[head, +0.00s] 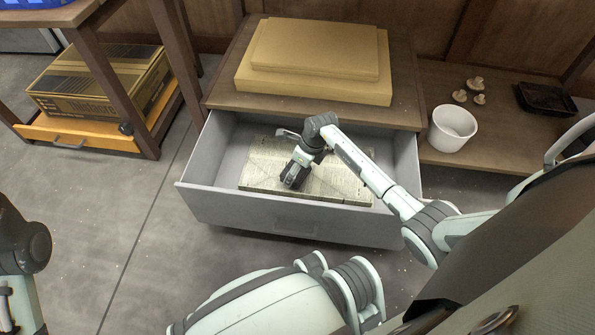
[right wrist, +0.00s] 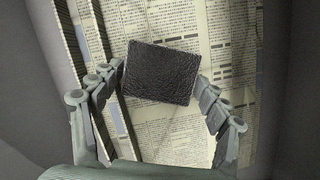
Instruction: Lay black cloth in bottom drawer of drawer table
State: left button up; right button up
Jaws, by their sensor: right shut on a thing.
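The black cloth (right wrist: 160,73) is a small dark, creased, folded square between the fingers of my right gripper (right wrist: 163,95) in the right wrist view. My right gripper (head: 293,176) is shut on it and points down inside the open grey drawer (head: 235,208) of the drawer table (head: 222,95) in the head view. Printed newspaper (head: 340,187) lies on the drawer floor beneath the cloth and also shows in the right wrist view (right wrist: 215,40). I cannot tell whether the cloth touches the newspaper. My left gripper is not in view.
Cardboard sheets (head: 315,60) lie on the table top above the drawer. A white pot (head: 452,128), several mushrooms (head: 475,83) and a black tray (head: 545,98) are on the low shelf at right. A cardboard box (head: 95,85) sits on an orange drawer at left.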

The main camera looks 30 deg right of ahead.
jog(key=shift+f, duration=0.65)
jog(key=o, duration=1.1)
jog(key=shift+r, duration=0.1)
